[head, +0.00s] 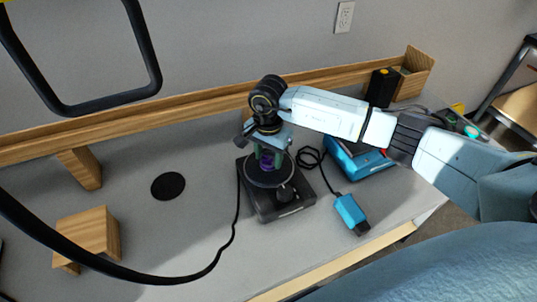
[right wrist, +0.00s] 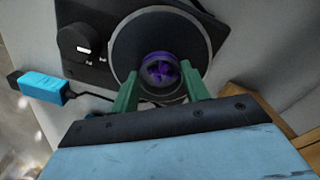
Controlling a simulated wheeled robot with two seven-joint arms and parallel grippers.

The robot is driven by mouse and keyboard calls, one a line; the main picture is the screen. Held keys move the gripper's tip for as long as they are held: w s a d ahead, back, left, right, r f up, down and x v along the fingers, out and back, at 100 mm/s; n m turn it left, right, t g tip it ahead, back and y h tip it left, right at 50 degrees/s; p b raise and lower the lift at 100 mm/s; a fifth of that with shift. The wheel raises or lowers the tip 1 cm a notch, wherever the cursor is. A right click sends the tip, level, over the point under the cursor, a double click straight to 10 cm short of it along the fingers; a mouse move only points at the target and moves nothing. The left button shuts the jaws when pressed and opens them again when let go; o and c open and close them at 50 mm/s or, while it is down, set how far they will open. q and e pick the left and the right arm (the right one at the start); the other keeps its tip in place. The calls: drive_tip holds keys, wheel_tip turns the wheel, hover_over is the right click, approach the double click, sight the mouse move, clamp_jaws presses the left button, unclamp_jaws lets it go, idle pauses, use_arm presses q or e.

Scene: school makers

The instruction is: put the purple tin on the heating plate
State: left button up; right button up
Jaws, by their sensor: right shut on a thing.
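The purple tin (head: 267,161) is between the green fingers of my right gripper (head: 268,155), which is shut on it. The heating plate (head: 274,210) is a black box with a round dark top and a front knob, standing on the grey table. The tin is upright over the round top, touching it or just above; I cannot tell which. In the right wrist view the tin (right wrist: 162,70) sits between the fingertips (right wrist: 160,88), in front of the plate's disc (right wrist: 130,45). My left gripper is not in view.
A blue device (head: 355,160) lies right of the plate, and a blue plug-like block (head: 351,213) on a black cable lies in front of it. A black round pad (head: 168,186) and a wooden block (head: 90,232) are at left. A wooden rail (head: 190,110) runs along the back.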

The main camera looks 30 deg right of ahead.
sight(269, 159)
drive_tip(key=o, duration=1)
drive_tip(key=shift+f, duration=0.1)
wheel_tip(269, 159, up, 12)
drive_tip(key=shift+r, duration=0.2)
